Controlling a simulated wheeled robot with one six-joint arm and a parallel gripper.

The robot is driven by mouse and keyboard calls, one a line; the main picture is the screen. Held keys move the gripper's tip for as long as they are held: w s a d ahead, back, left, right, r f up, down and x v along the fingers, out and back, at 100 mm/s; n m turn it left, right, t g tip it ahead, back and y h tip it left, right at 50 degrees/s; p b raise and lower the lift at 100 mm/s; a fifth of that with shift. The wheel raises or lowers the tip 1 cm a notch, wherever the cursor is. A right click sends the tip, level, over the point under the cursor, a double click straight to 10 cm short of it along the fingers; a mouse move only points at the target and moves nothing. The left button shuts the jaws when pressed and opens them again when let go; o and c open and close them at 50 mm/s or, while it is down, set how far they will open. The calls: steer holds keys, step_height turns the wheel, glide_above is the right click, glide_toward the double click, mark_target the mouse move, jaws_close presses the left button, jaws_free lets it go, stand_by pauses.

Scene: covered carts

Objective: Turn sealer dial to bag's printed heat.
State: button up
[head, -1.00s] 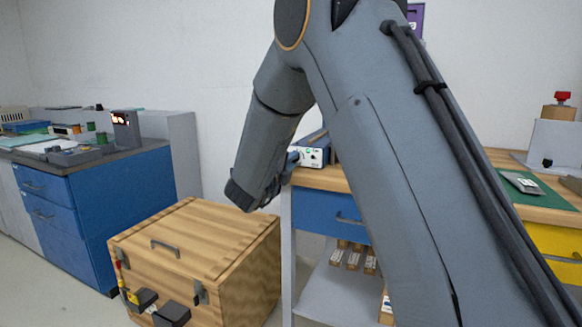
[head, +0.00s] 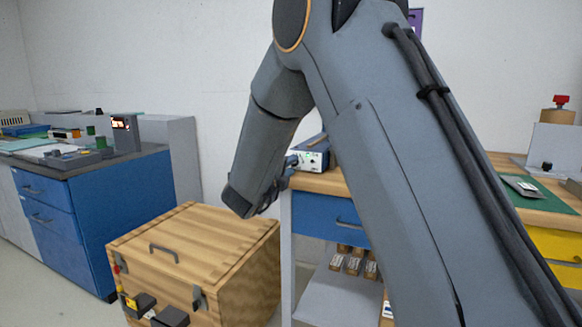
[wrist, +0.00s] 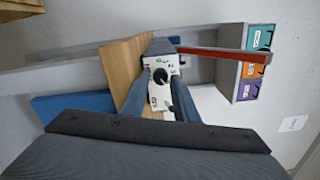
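The sealer (head: 314,160) is a box with a blue top and a white front, near the left end of the wooden bench. In the wrist view its white front panel (wrist: 155,101) faces me, with a round black dial (wrist: 160,76) and printed marks around it that are too small to read. My gripper (wrist: 159,97) is open, with one finger on each side of the panel's lower part. In the head view my gripper (head: 290,170) is just in front of the sealer, partly hidden by my arm. I cannot pick out the bag or its printed heat.
A wooden crate (head: 190,240) stands on the floor below my gripper. The wooden bench (head: 325,182) has a blue drawer beneath. A blue cabinet (head: 115,200) stands at the left. In the wrist view, a red bar (wrist: 215,51) and coloured bins (wrist: 250,70) lie to the right.

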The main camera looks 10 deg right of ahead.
steer(key=v, duration=0.7)
